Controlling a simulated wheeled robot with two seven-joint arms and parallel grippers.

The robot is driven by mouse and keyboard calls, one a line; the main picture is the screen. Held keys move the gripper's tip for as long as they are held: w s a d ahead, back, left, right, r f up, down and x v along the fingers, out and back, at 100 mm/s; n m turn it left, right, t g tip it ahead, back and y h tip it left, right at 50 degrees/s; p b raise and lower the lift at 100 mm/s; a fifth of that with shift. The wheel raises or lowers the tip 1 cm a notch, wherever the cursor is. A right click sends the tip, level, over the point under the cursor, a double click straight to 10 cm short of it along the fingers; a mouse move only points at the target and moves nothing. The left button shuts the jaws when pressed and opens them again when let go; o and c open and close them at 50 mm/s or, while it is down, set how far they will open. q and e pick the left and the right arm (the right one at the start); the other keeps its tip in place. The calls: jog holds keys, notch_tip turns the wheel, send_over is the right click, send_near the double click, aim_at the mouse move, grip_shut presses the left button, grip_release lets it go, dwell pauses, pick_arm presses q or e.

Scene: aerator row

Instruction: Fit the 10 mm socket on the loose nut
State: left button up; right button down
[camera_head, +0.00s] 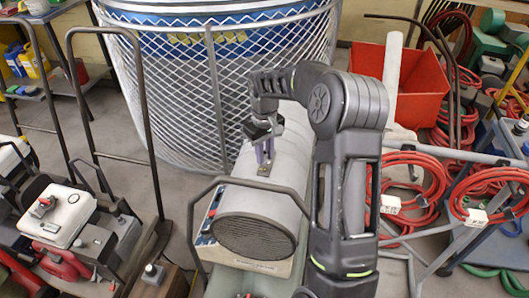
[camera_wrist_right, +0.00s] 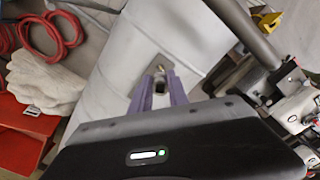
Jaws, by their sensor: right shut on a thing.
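My right gripper (camera_head: 263,153) is over the top of a grey cylindrical machine body (camera_head: 275,190). In the right wrist view its two purple fingers are shut on a small dark piece, which looks like the socket (camera_wrist_right: 160,98). Just beyond the fingertips, a small brass-coloured nut (camera_wrist_right: 160,67) sits on a square metal plate (camera_wrist_right: 146,72) fixed to the grey body. The plate also shows under the gripper in the head view (camera_head: 263,170). The socket appears close to the nut but I cannot tell whether they touch. My left gripper is not in view.
A dark handle bar (camera_head: 262,185) arches over the machine. Behind stands a large wire mesh cage (camera_head: 170,110). A red bin (camera_head: 408,85) and red hose coils (camera_head: 415,185) lie to the right. Carts with tools (camera_head: 70,215) stand at left.

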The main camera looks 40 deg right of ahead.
aim_at(264, 167)
jog(key=shift+f+b, duration=0.85)
jog(key=shift+f, duration=0.75)
jog(key=shift+f, duration=0.25)
jog(key=shift+w, duration=0.1)
jog(key=c, duration=1.2)
grip_release()
jog(key=shift+r, duration=0.1)
notch_tip(264, 167, up, 7)
jog(key=p, duration=0.4)
jog(key=shift+p, duration=0.35)
